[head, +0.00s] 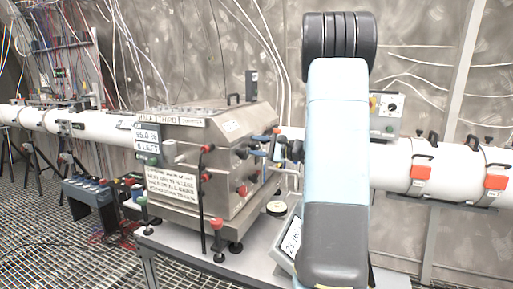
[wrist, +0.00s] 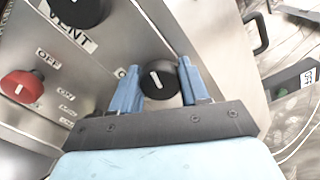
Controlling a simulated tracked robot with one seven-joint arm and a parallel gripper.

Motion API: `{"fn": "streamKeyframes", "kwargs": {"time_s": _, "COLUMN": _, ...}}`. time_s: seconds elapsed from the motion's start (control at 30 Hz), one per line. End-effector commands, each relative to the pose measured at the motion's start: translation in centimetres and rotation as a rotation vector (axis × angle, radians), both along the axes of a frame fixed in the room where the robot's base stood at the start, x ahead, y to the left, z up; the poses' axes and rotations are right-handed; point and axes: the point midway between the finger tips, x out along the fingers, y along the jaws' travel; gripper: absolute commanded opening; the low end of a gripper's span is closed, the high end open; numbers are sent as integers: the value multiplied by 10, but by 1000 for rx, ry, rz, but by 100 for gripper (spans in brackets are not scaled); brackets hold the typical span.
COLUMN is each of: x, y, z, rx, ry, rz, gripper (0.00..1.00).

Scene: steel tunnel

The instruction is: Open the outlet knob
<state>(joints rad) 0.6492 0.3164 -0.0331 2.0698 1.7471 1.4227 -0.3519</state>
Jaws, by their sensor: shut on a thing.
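A black round knob (wrist: 159,81) with a white pointer line sits on the steel panel in the wrist view. My gripper (wrist: 160,84) has its two blue fingers on either side of this knob and is shut on it. A label beside the left finger is mostly covered, with only its first letter showing, so I cannot read the knob's name. In the head view my gripper (head: 266,145) is at the right side of the steel box (head: 212,150). The knob cannot be made out there.
Another black knob (wrist: 80,10) sits above a label ending in "VENT". A red knob (wrist: 21,87) is at the left beside OFF and ON labels. A black handle (wrist: 260,34) is to the right. White pipe (head: 395,160) runs behind my arm.

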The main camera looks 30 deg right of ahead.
Motion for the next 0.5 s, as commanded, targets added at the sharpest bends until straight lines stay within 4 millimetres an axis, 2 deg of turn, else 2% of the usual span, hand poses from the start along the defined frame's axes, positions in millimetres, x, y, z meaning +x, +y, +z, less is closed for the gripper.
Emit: {"fn": "streamKeyframes", "kwargs": {"time_s": 0.5, "x": -2, "y": 1, "z": -6, "rx": -385, "ry": -294, "rz": 4, "gripper": 15}}
